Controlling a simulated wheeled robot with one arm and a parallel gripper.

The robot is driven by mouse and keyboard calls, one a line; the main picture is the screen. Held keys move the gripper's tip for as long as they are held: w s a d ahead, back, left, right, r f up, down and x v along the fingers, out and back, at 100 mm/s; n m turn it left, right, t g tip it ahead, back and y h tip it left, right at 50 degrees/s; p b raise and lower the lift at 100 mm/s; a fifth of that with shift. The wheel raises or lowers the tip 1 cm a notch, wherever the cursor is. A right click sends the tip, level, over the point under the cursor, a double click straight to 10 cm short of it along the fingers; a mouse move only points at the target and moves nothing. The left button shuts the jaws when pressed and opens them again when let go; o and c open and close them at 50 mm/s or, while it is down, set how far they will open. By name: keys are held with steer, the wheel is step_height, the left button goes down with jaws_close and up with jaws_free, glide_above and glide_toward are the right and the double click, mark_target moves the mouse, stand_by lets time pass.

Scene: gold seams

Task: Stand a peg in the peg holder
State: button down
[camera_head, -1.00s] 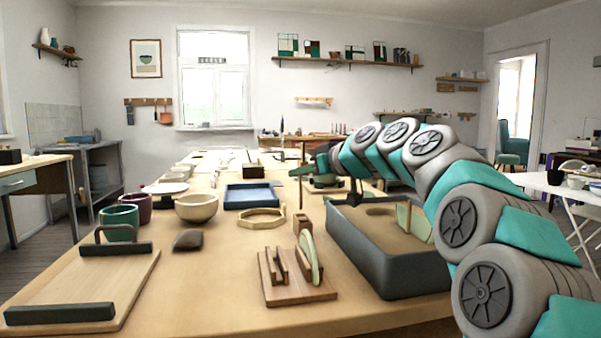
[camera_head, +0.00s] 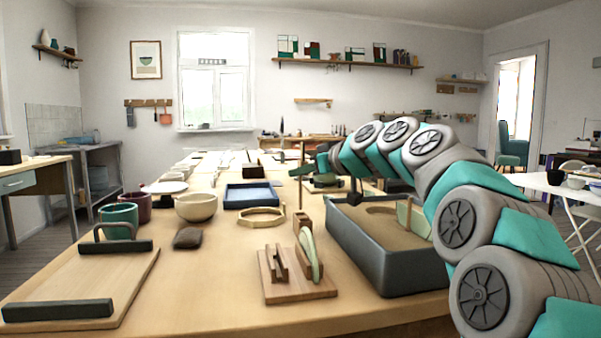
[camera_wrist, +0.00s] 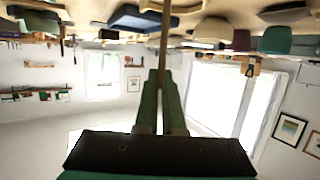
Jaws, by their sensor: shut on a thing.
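A thin wooden peg (camera_head: 301,190) stands upright in my gripper (camera_head: 307,171) in the head view. My gripper is shut on it; in the wrist view, green fingers (camera_wrist: 161,100) close around the peg (camera_wrist: 165,40). A small wooden block (camera_head: 303,219), which looks like the peg holder, stands on the table behind the plate rack. The peg's lower end appears just above the block in the picture. I cannot tell the gap or whether they line up in depth. The block's holes are not clear.
A deep grey bin (camera_head: 386,266) stands right of the block, under my arm. A wooden rack with a pale green plate (camera_head: 310,256) stands in front. An octagonal wooden frame (camera_head: 261,219), a blue tray (camera_head: 251,196) and a cream bowl (camera_head: 196,207) lie left.

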steer(key=shift+f+b, duration=1.15)
steer(key=shift+b, duration=0.4)
stand_by(1.7)
steer(key=shift+r, duration=0.15)
steer(key=shift+r+p, duration=1.9)
steer(key=shift+r, duration=1)
steer(key=shift+f, duration=0.15)
steer(key=shift+f+b, duration=1.6)
steer(key=shift+b, duration=0.2)
steer(key=shift+f+b, duration=0.5)
steer(key=shift+b, duration=0.2)
